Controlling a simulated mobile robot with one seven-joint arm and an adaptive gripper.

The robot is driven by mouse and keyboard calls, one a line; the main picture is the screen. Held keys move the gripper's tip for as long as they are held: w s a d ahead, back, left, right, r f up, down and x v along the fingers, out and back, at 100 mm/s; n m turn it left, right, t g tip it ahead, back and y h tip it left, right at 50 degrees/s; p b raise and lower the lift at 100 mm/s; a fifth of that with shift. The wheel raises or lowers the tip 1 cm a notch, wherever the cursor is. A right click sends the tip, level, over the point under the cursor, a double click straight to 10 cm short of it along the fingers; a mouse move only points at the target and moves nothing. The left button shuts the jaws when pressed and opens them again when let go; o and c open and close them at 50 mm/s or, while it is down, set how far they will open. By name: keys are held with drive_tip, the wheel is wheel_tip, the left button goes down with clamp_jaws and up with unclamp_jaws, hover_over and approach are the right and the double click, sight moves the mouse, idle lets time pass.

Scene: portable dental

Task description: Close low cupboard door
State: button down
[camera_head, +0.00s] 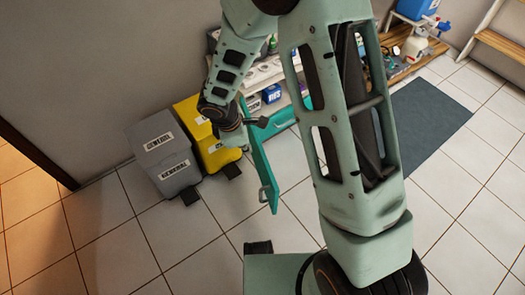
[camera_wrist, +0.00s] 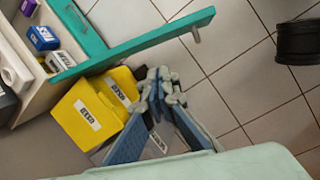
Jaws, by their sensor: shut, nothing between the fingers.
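The low cupboard door (camera_head: 262,165) is a teal panel standing open, swung out from the cupboard over the tiled floor. Its small handle (camera_head: 262,195) is near the free end. In the wrist view, the door (camera_wrist: 140,42) crosses the upper part, with the handle (camera_wrist: 196,35) at its right end. My gripper (camera_wrist: 158,80) is shut and empty, below the door in that picture. It looks apart from the door. In the head view my wrist is left of the door and the fingers are hidden.
Yellow bins (camera_head: 205,150) and grey bins (camera_head: 163,160) stand by the wall, left of the door. Labelled boxes (camera_wrist: 43,37) sit inside the cupboard. Tiled floor (camera_head: 215,215) in front is mostly clear. A dark mat (camera_head: 425,120) and a wooden shelf (camera_head: 400,45) are farther right.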

drive_tip(key=s+f+n+g, duration=0.1)
drive_tip(key=s+f+g, duration=0.1)
drive_tip(key=s+f, duration=0.5)
drive_tip(key=d+f+b, duration=0.5)
drive_tip(key=d+f, duration=0.1)
drive_tip(key=f, duration=0.2)
drive_tip(key=shift+w+d+f+b, duration=0.25)
drive_tip(key=shift+w+f+b, duration=0.05)
drive_tip(key=shift+f, duration=0.05)
drive_tip(key=shift+d+n, duration=0.15)
drive_tip(key=shift+n, duration=0.15)
